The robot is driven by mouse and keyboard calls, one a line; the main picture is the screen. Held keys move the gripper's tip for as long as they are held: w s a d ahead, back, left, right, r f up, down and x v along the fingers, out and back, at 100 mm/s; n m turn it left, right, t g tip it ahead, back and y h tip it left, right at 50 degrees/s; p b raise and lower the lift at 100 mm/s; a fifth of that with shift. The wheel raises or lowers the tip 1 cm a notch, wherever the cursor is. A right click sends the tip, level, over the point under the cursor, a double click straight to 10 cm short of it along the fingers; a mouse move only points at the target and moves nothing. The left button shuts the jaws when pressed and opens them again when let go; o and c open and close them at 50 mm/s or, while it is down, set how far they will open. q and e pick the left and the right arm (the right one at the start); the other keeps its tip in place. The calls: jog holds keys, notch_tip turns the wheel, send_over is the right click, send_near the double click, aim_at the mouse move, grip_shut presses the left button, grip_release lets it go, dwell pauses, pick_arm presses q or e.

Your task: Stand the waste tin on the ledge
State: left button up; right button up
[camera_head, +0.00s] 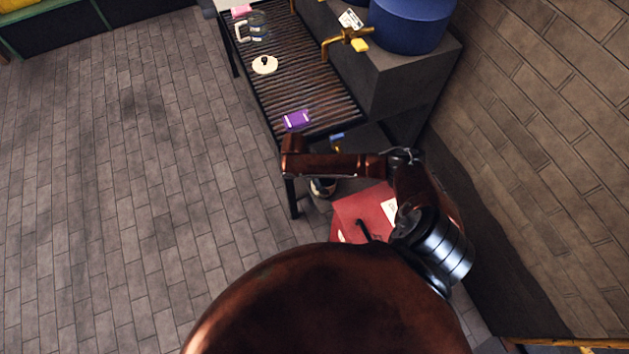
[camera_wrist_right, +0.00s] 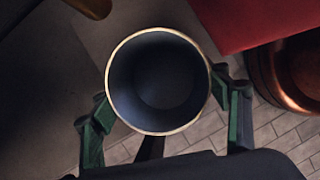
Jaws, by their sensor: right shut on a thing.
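The waste tin (camera_wrist_right: 158,82) is a round, open-topped tin with a pale rim and a dark, empty-looking inside. In the right wrist view it sits between the green fingers of my right gripper (camera_wrist_right: 163,92), which is shut on it. In the head view, a small dark round thing with a pale rim, likely the tin (camera_head: 322,188), shows below my right forearm, beside the rack's near leg. The fingers are mostly hidden there. Which surface is the ledge I cannot tell for sure; a grey stone block (camera_head: 400,85) stands at the back right. My left gripper is out of view.
A slatted rack (camera_head: 290,85) holds a purple packet (camera_head: 296,119), a white lid (camera_head: 265,65) and a clear jar. A blue vessel (camera_head: 410,25) and brass tap (camera_head: 345,38) are on the block. A red box (camera_head: 362,210) is close to my right arm. Floor at left is clear.

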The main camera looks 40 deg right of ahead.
jog(key=d, duration=0.1)
jog(key=s+d+p, duration=0.1)
jog(key=d, duration=0.1)
jog(key=shift+s+d+f+p, duration=0.1)
jog(key=shift+d+p, duration=0.05)
jog(key=shift+d, duration=0.3)
jog(key=shift+s+d+f+p, duration=0.1)
jog(key=shift+d+p, duration=0.05)
jog(key=shift+d, duration=0.3)
jog(key=shift+f, duration=0.6)
jog(key=o, duration=1.4)
